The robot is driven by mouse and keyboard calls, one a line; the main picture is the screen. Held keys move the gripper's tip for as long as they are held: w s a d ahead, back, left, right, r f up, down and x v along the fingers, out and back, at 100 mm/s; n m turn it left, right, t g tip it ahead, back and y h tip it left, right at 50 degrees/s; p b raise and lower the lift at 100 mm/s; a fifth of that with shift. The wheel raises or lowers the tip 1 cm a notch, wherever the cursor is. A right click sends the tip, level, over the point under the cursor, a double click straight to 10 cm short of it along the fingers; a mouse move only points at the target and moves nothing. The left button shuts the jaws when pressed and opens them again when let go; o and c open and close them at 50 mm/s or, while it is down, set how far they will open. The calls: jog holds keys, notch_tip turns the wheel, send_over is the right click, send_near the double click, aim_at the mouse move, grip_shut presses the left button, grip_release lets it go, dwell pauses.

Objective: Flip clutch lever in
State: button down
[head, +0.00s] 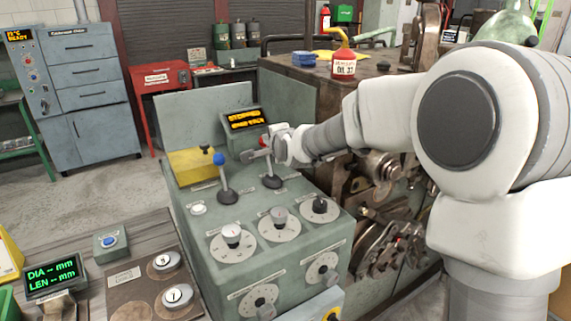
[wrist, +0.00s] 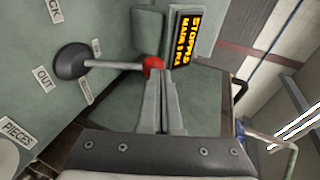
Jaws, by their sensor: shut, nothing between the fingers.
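A lever with a red knob (head: 264,140) and a dark round base (head: 271,182) stands on the sloped green control panel. In the wrist view its red knob (wrist: 152,63) is right at my fingertips, and its rod runs left to the dark base (wrist: 71,62). A label reading OUT (wrist: 43,78) is beside that base. My gripper (head: 255,154) is shut and empty, at the height of the knob. In the wrist view the closed fingers (wrist: 160,82) partly cover the knob, and I cannot tell whether they touch it. A blue-knobbed lever (head: 224,178) stands to its left.
A display reading STOPPED (head: 244,120) is just behind the red knob. Several dials, such as one with a white knob (head: 232,236), lie in front. Machinery (head: 385,245) fills the right, under my arm.

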jog(key=shift+w+a+r, duration=0.15)
jog(key=shift+r, duration=0.05)
dwell(0.5)
